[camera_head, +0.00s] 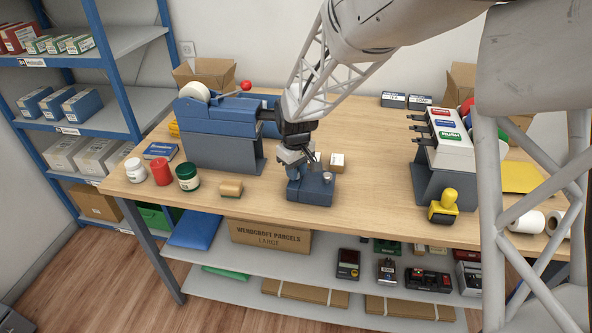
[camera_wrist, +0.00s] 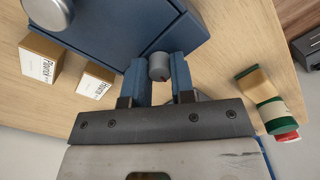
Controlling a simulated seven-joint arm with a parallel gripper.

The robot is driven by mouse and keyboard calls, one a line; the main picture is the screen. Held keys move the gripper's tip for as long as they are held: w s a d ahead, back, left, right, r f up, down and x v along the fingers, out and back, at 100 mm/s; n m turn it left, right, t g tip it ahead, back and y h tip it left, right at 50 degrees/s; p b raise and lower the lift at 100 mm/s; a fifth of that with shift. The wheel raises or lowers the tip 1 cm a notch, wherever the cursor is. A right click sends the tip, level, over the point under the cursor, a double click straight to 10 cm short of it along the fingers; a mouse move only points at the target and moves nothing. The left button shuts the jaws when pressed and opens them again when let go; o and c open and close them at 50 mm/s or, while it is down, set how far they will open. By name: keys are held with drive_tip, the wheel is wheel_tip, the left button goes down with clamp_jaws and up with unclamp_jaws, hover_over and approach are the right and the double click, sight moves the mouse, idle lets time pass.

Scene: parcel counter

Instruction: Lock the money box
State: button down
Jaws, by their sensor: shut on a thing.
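A small blue box (camera_head: 312,191), which I take to be the money box, stands near the front edge of the counter with a round silver knob on top. In the wrist view the blue box (camera_wrist: 130,28) fills the top, with the silver knob (camera_wrist: 48,12) at its left. My gripper (camera_head: 294,158) points down at the box's back left part. Whether the cylinder is fixed to the box is hard to tell.
A small white-and-tan carton (camera_head: 337,162) stands close behind the box. The counter right of the box is clear up to a stamp rack (camera_head: 445,185).

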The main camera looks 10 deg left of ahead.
drive_tip(key=shift+n, duration=1.1)
drive_tip(key=c, duration=1)
unclamp_jaws()
drive_tip(key=shift+o, duration=0.2)
drive_tip(key=shift+r, duration=0.15)
drive_tip(key=shift+r, duration=3.8)
drive_tip(key=shift+d, duration=0.1)
